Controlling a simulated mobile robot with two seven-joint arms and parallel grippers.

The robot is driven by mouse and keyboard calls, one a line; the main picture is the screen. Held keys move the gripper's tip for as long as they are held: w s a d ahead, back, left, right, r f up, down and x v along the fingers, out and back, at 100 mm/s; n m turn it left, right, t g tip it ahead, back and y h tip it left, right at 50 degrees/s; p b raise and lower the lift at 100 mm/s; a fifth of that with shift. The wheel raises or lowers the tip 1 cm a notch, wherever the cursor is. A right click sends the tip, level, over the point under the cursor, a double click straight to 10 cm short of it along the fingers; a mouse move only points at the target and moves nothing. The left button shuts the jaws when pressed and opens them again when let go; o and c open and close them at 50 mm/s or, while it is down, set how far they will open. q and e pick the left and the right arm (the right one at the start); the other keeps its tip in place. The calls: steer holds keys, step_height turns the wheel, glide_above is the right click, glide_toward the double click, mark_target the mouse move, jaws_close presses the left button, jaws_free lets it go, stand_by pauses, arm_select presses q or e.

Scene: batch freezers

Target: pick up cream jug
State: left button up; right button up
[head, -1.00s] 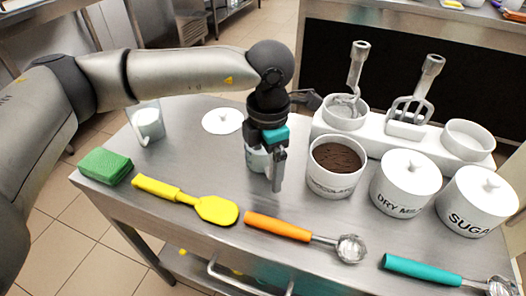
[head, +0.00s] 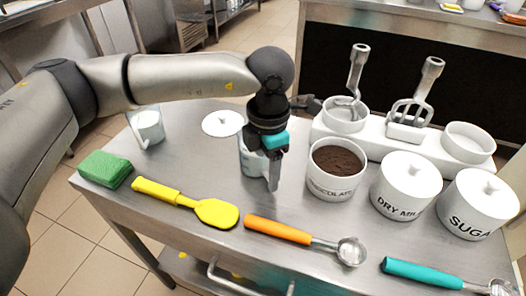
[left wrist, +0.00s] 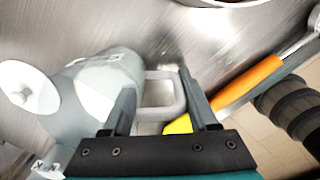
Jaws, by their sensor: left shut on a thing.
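The cream jug (head: 250,162) is a pale jug in the middle of the table, partly hidden behind my left gripper in the head view. The left wrist view shows its body (left wrist: 108,80) with white contents and its loop handle. My left gripper (head: 271,180) points down at the jug's right side. In the left wrist view its two fingers (left wrist: 163,112) stand on either side of the handle, and it is shut on the jug. Whether the jug's base touches the table is hard to tell. My right gripper is not in view.
A clear jug with white contents (head: 148,127) stands at the left, near a white lid (head: 222,123). A chocolate tub (head: 335,188) stands close on the right, before white canisters (head: 404,190). A yellow spatula (head: 214,212), orange scoop (head: 280,229) and green sponge (head: 105,169) lie in front.

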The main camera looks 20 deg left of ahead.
arm_select(q)
jaws_close()
steer(key=shift+r, duration=0.2)
steer(key=shift+r, duration=0.65)
steer(key=shift+w+r+p, duration=0.1)
steer(key=shift+r+p, duration=0.25)
step_height(320, 180, up, 18)
steer(key=p, duration=0.4)
steer(key=shift+f, duration=0.2)
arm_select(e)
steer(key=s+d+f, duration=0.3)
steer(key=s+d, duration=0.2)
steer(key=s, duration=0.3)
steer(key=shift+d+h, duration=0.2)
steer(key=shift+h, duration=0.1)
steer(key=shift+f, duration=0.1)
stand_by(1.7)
